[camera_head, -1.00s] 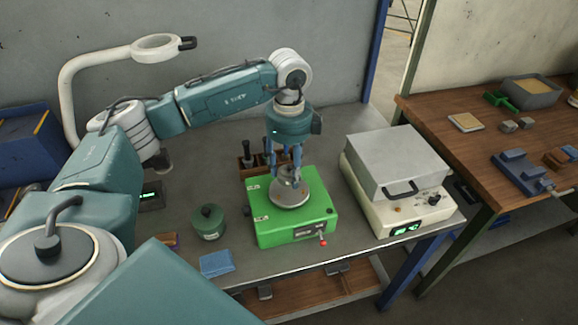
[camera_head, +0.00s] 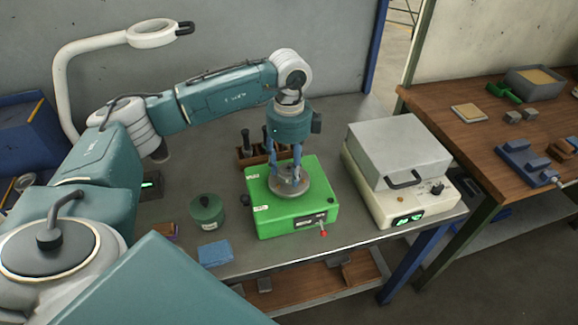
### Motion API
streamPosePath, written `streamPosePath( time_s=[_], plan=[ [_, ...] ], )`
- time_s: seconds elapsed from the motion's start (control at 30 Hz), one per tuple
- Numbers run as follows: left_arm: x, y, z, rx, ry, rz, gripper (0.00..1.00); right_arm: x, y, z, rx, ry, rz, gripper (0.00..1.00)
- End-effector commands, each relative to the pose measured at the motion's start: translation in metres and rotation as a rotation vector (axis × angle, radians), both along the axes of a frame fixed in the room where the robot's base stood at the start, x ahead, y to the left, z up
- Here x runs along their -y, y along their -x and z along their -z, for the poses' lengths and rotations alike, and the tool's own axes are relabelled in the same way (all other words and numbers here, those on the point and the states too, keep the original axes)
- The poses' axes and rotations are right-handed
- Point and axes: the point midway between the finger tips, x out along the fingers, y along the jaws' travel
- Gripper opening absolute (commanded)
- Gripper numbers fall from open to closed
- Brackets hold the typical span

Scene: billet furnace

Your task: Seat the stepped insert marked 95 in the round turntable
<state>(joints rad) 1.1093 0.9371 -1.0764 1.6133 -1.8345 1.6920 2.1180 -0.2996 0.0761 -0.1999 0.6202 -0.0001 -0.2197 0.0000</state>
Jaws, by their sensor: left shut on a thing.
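The round turntable (camera_head: 305,189) is a grey disc on top of a green box (camera_head: 268,222) with a small display and a red-tipped lever at its front. My left gripper (camera_head: 286,180) points straight down over the middle of the disc, its blue fingertips close to the disc's surface. It is shut on a small grey piece, apparently the stepped insert, mostly hidden between the fingers. I cannot read the mark 95, nor tell whether the piece touches the disc or sits in it. My right gripper is out of view.
A rack with dark-handled tools (camera_head: 246,153) stands behind the green box. A green lidded pot (camera_head: 207,212) and a blue block (camera_head: 215,253) are on its left. A white and grey lidded device (camera_head: 400,160) stands on its right. A wooden bench (camera_head: 455,140) lies farther right.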

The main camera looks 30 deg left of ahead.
Motion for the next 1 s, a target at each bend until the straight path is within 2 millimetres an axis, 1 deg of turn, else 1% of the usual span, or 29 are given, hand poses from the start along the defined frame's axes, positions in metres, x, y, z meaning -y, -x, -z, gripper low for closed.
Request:
streamPosePath(
  time_s=[0.77,1.0],
  plan=[
    [0.0005,-0.0004,-0.0013,0.002,0.000,0.000,0.00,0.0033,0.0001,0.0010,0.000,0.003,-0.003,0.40],
    [0.0006,-0.0005,0.0012,0.003,0.001,0.000,0.00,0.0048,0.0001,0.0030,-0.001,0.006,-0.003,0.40]
  ],
)
